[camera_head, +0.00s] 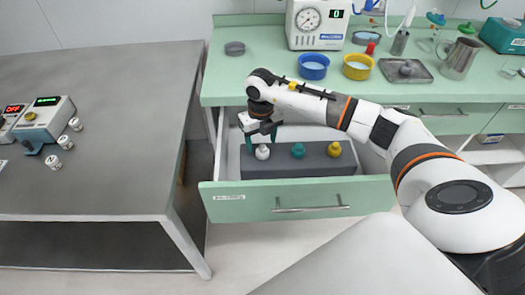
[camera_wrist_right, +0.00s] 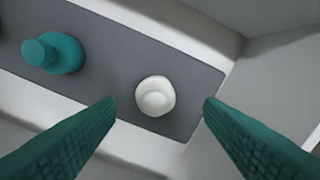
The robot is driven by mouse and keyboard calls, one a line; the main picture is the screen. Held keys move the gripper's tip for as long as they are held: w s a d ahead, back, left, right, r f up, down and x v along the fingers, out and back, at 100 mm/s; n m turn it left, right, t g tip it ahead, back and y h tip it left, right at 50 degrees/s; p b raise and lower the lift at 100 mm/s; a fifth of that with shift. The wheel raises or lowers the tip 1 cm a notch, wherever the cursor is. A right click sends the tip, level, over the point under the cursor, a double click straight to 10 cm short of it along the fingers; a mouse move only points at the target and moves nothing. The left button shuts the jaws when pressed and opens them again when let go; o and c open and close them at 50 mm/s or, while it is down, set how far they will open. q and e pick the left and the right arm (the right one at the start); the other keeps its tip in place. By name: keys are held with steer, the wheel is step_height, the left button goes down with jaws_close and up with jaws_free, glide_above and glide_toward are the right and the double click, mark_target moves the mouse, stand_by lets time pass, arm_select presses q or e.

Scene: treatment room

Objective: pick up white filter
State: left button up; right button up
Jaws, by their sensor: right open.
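The white filter (camera_head: 262,152) stands at the left end of a grey holder (camera_head: 280,169) inside the open drawer. In the right wrist view the white filter (camera_wrist_right: 155,96) shows from above, a little beyond and between the fingertips. My right gripper (camera_head: 261,138) is over the left part of the drawer, just above the white filter. Its teal fingers (camera_wrist_right: 160,103) are open with nothing between their tips that I can see held. My left gripper is not in view.
A teal filter (camera_head: 298,151) and a yellow filter (camera_head: 334,149) stand to the right in the same holder. The drawer front (camera_head: 300,199) and side walls surround them. A grey table (camera_head: 100,150) stands left. The green counter (camera_head: 260,70) above holds bowls and a pitcher.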

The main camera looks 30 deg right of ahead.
mark_target(263, 146)
steer(key=f, duration=0.4)
steer(key=shift+d+f, duration=0.1)
steer(key=shift+d, duration=0.15)
steer(key=c, duration=1.1)
steer(key=shift+o, duration=0.2)
